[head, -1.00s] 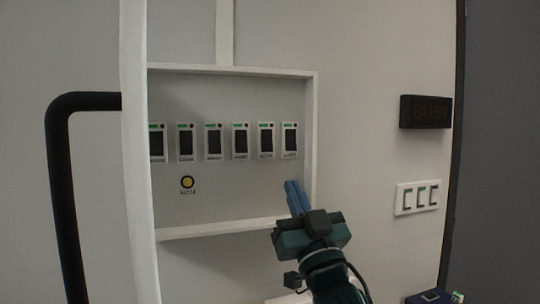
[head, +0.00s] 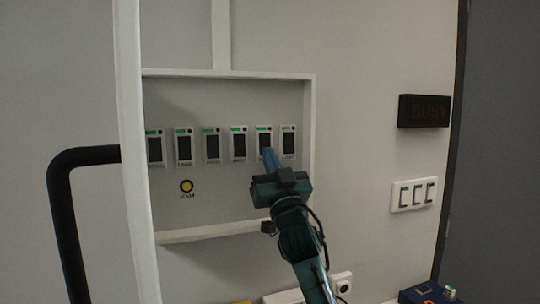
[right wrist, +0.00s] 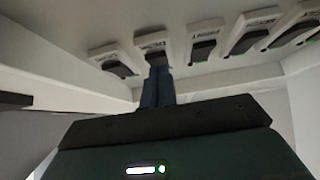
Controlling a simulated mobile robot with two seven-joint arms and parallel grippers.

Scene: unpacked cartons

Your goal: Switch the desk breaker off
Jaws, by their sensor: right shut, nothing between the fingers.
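A row of several breakers with dark rockers and green marks at the top sits in a white-framed panel (head: 225,95). Their labels are too small to read, so I cannot tell which is the desk breaker. My right gripper (head: 269,152) is shut and empty. Its blue fingertips are at the lower part of the second breaker from the right (head: 264,137); I cannot tell whether they touch it. In the right wrist view the shut fingers (right wrist: 157,88) reach up to that breaker (right wrist: 153,42), with other breakers beside it. My left gripper is not in view.
A yellow round button (head: 186,186) is below the breakers. A dark BUSY sign (head: 424,111) and a white switch plate (head: 414,194) are on the wall at right.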

